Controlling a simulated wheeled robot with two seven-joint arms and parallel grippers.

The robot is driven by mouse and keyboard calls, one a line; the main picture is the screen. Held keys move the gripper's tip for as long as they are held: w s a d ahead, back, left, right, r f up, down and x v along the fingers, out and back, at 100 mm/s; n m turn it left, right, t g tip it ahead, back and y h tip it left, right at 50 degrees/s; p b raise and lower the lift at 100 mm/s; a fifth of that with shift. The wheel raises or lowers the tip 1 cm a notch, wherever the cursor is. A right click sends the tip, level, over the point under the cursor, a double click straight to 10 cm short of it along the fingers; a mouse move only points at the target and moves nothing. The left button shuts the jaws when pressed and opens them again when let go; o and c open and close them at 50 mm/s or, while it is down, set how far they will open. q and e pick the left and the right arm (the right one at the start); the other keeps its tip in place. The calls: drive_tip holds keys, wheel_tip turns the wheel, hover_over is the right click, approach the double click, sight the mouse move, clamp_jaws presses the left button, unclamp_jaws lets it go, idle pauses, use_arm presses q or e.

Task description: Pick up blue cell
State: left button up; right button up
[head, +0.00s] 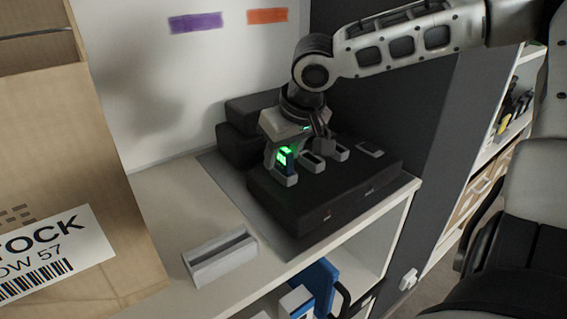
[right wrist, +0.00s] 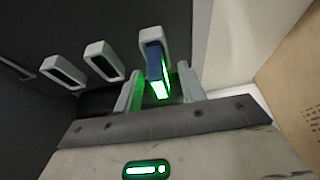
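The blue cell (right wrist: 154,58) stands in a white-rimmed slot, the end one of a row of three, with a bright green glow on its near face. In the head view the blue cell (head: 291,166) is partly hidden by my right gripper (head: 287,152), which reaches down over it at the black case (head: 335,195). In the right wrist view, the fingers of my right gripper (right wrist: 159,88) are apart on either side of the cell, with gaps visible. My left gripper is not in view.
Two white-rimmed slots (right wrist: 103,61) beside the cell look empty. A white slotted holder (head: 220,259) stands on the pale shelf (head: 165,213). A large carton (head: 90,150) is at left; dark boxes (head: 240,137) stand behind the case.

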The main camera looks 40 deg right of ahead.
clamp_jaws()
drive_tip(key=shift+r, duration=0.1)
drive_tip(key=shift+r, duration=0.45)
wheel_tip(320, 180, up, 2)
drive_tip(key=shift+r+p, duration=0.25)
drive_tip(key=shift+p, duration=0.25)
drive_tip(key=s+a+r, duration=0.8)
drive_tip(key=a+r, duration=0.1)
drive_tip(key=a, duration=0.2)
drive_tip(key=shift+s+r, duration=0.25)
